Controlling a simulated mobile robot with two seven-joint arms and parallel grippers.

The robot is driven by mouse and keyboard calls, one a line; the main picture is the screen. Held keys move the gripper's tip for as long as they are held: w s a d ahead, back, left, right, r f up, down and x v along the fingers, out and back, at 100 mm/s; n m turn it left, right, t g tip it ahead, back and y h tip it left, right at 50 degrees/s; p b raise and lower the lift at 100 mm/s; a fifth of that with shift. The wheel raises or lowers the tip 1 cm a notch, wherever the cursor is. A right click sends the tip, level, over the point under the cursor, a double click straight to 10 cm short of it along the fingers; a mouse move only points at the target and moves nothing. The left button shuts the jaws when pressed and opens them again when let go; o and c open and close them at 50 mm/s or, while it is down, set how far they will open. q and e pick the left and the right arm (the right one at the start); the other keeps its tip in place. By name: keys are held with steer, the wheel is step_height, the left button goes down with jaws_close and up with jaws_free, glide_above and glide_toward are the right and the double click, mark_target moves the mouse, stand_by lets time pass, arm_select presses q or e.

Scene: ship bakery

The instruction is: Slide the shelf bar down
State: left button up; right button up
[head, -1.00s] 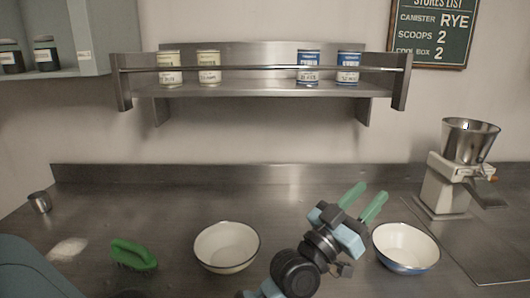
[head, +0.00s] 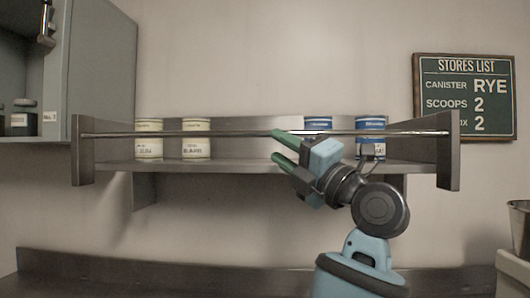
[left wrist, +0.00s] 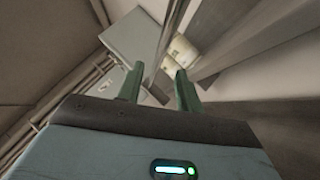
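The shelf bar (head: 240,134) is a thin metal rod running level across the front of the metal wall shelf (head: 250,167), between its two end brackets. It stands above the shelf board, in front of the cans. My left gripper (head: 277,147) is open, its green fingers one above the other and pointing left. The upper finger overlaps the bar in the head view; the lower is below it. I cannot tell whether either touches the bar. The left wrist view shows the fingers apart (left wrist: 160,84), with a metal strip beyond them. My right gripper is not in view.
Two cream cans (head: 196,138) stand on the shelf's left part. Two blue-and-white cans (head: 371,138) are on the right, partly behind my gripper. A grey cabinet (head: 95,80) is at left, a green stores list board (head: 464,97) at right. The wall above the shelf is clear.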

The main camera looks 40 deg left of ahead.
mark_target(258, 136)
arm_select(q)
steer(key=p+x, duration=0.1)
steer(key=x, duration=0.7)
steer(key=shift+s+f, duration=0.1)
stand_by(0.4)
jaws_close()
